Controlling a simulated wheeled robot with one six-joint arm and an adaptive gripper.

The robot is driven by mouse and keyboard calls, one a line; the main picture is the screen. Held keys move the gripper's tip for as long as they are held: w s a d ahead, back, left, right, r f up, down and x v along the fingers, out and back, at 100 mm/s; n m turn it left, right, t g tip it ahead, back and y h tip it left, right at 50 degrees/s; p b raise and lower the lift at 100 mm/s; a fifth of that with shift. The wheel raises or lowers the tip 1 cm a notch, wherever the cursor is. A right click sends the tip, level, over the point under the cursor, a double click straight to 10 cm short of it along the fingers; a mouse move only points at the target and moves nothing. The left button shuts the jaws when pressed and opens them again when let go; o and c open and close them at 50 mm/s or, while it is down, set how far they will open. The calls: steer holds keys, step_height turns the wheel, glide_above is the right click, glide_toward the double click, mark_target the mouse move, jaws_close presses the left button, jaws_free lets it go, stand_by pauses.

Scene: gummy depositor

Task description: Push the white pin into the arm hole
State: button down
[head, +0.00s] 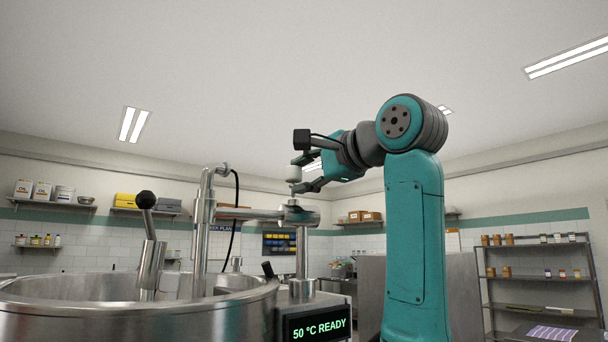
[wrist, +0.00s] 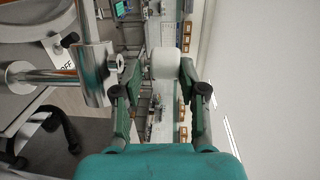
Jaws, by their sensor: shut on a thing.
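The white pin (head: 294,173) shows a pale rounded body in the head view and a white cylinder (wrist: 166,63) in the wrist view. My gripper (head: 299,174) is shut on it, one finger above and one below; it also shows in the wrist view (wrist: 160,72). A small fitting (head: 293,202) sits on top of that end. The hole itself is hidden, and I cannot tell whether the pin touches it.
A large steel kettle (head: 110,320) with a black-knobbed lever (head: 147,212) stands on the left. A display box (head: 318,323) reads 50 °C READY. A black hose (head: 237,220) hangs by the upright pipe. Shelves line the walls.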

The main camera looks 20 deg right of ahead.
steer(key=shift+f, duration=0.3)
steer(key=shift+f, duration=0.5)
steer(key=shift+r, duration=0.25)
stand_by(0.9)
steer(key=shift+w+f, duration=0.1)
steer(key=shift+f, duration=0.2)
stand_by(0.3)
steer(key=shift+r, duration=0.15)
steer(key=shift+r, duration=0.65)
